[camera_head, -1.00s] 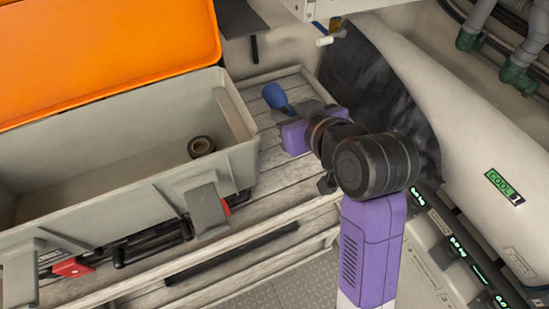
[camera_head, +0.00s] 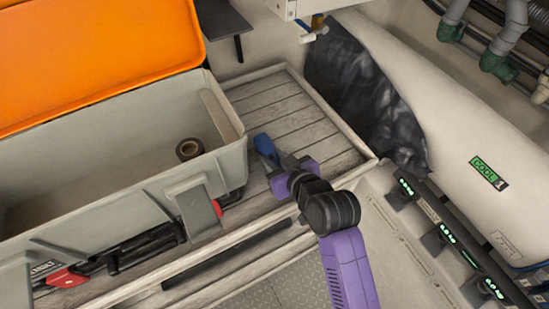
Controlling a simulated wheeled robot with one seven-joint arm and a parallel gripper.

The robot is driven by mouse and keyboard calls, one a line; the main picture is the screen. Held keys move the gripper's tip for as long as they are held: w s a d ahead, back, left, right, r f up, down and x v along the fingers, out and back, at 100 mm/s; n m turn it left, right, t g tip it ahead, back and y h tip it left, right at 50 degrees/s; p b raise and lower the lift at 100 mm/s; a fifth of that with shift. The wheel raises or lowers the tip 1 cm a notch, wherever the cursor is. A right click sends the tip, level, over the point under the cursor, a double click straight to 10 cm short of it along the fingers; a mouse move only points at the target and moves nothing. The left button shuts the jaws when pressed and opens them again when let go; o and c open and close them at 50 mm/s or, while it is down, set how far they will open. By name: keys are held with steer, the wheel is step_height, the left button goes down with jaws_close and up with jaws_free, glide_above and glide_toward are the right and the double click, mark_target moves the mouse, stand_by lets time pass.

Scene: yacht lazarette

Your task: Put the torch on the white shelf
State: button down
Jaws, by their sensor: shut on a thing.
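The torch (camera_head: 265,147) shows as a blue rounded end with a grey part below it, sticking out past my gripper. My gripper (camera_head: 276,164) is shut on it and holds it over the planked wooden bench, just right of the grey box. The jaws and the torch's lower part are partly hidden by the purple gripper body. I cannot tell whether the torch touches the bench. No plainly white shelf stands out; the bench's pale grey planks (camera_head: 275,113) are bare behind the torch. A white unit (camera_head: 297,8) is cut off at the top edge.
The grey box (camera_head: 120,192) with its orange lid (camera_head: 95,55) open stands left, holding a roll of tape (camera_head: 189,149). A dark bracket shelf (camera_head: 226,18) is on the back wall. A large pale cylinder (camera_head: 440,130) and a lit panel (camera_head: 440,232) are right.

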steer(key=shift+f, duration=0.2)
steer(key=shift+f, duration=0.15)
steer(key=c, duration=1.1)
jaws_free()
steer(key=shift+c, duration=0.2)
steer(key=b+v, duration=0.1)
steer(key=v, duration=1.1)
